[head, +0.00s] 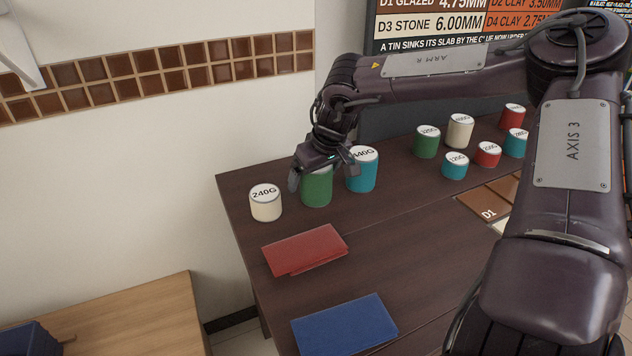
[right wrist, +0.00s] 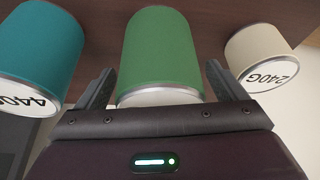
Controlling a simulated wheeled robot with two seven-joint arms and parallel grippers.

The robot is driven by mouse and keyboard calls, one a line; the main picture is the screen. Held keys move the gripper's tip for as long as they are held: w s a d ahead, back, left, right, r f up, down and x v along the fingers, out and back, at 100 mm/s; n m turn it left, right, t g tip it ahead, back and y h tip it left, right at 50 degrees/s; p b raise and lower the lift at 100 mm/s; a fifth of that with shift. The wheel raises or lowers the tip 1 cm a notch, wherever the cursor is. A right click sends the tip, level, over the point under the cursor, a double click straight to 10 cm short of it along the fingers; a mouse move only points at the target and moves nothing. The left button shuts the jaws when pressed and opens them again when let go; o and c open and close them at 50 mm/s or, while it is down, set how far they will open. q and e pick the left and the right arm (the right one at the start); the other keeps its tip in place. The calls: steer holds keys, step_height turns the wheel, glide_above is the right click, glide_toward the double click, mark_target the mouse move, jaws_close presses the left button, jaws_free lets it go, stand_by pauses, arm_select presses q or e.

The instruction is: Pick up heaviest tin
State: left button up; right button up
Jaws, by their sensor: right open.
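Several labelled tins stand on the dark table. My right gripper (head: 324,172) is open, with its fingers on either side of a green tin (head: 317,190), whose label is hidden by the gripper. In the right wrist view the green tin (right wrist: 160,50) sits between the spread fingers (right wrist: 160,88). A teal tin (head: 362,172) marked 440G stands just right of it, and a cream tin (head: 265,205) marked 240G just left. Further right are another green tin (head: 427,142), a taller cream tin (head: 460,132), small teal tins (head: 455,166) and red tins (head: 488,155). My left gripper is not in view.
A red slab or cloth (head: 305,250) and a blue one (head: 344,324) lie on the table's near part. Brown tiles, one marked D1 (head: 482,206), lie at the right. A board with thickness figures (head: 440,22) stands behind. A wooden table (head: 120,318) is at lower left.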

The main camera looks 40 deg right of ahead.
steer(key=c, duration=1.4)
steer(key=shift+r, duration=0.2)
